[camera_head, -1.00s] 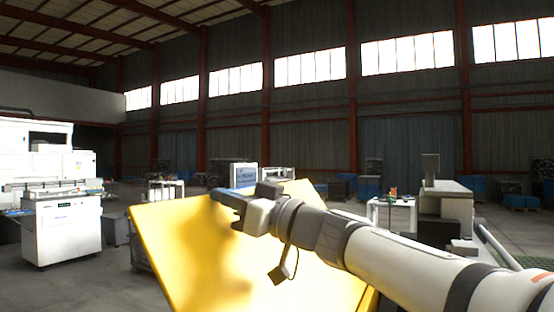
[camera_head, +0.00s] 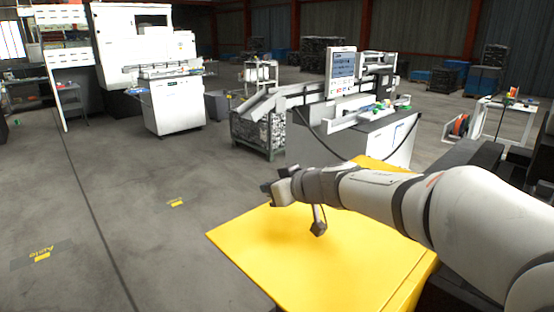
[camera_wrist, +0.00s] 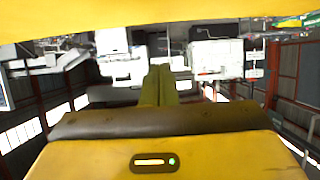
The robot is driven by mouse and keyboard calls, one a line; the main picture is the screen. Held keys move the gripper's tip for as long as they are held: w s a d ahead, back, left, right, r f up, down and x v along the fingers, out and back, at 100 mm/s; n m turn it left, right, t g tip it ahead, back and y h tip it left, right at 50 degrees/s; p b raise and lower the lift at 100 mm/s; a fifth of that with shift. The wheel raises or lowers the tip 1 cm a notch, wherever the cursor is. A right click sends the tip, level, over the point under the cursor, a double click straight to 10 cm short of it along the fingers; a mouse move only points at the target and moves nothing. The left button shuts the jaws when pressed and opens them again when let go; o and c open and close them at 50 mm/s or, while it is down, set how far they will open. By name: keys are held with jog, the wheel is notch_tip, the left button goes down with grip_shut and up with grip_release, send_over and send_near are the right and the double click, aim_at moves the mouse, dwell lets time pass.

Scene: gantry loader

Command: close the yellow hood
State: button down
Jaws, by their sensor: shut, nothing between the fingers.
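The yellow hood (camera_head: 290,265) is a broad flat panel at the bottom of the head view. It lies at a low slope, and I cannot tell whether it is fully down. My arm crosses over it from the right. In the wrist view the hood (camera_wrist: 150,10) is a yellow band along the top, apart from the fingertips there. My gripper's fingers (camera_wrist: 158,80) are together with nothing between them.
A grey machine with a screen (camera_head: 341,72) stands beyond the hood, with a mesh bin (camera_head: 258,132) to its left. A white cabinet machine (camera_head: 172,104) is farther back. The floor (camera_head: 120,200) on the left is clear.

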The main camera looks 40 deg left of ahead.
aim_at(268, 209)
jog(key=f, duration=0.2)
jog(key=f+h, duration=0.1)
jog(key=shift+a+f, duration=0.2)
jog(key=shift+a, duration=0.15)
jog(key=shift+s+f, duration=0.15)
jog(key=shift+f, duration=0.4)
jog(key=shift+f, duration=0.1)
jog(key=r, duration=0.5)
jog(key=shift+d+r, duration=0.1)
jog(key=shift+d, duration=0.1)
jog(key=d+r, duration=0.6)
jog(key=shift+s+d+r, duration=0.3)
jog(key=shift+s+r, duration=0.05)
jog(key=shift+s, duration=0.05)
